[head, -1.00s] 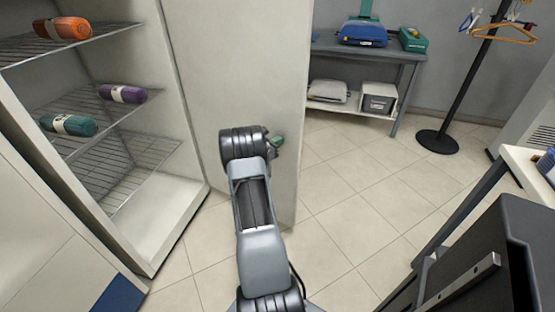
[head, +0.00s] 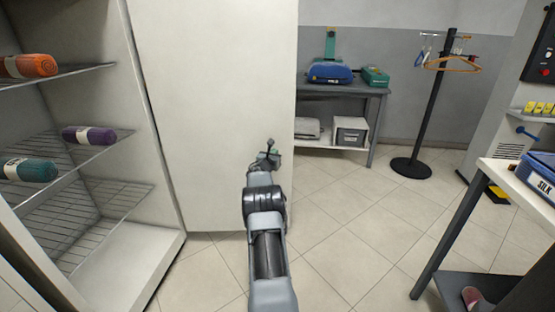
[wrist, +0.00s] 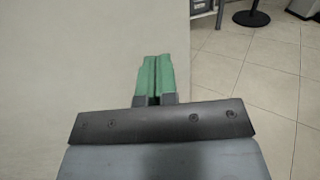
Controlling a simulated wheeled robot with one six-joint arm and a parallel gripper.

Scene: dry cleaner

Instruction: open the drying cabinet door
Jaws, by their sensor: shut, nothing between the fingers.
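The drying cabinet door (head: 213,110) is a tall pale panel standing swung out from the cabinet, and the cabinet's inside is open to view on the left. In the wrist view the door (wrist: 70,70) fills the left side. My gripper (head: 270,150) is in front of the door near its free right edge. In the wrist view its green fingers (wrist: 154,80) are together with nothing between them, overlapping the door's face near its edge. I cannot tell whether they touch the door. No handle shows on the visible face.
The cabinet's wire shelves (head: 110,200) hold orange, purple and teal rolls. A grey bench (head: 375,92) stands behind the door to the right, beside a coat stand (head: 411,168). A white-topped table (head: 500,172) is at the right. Tiled floor (head: 350,220) between is clear.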

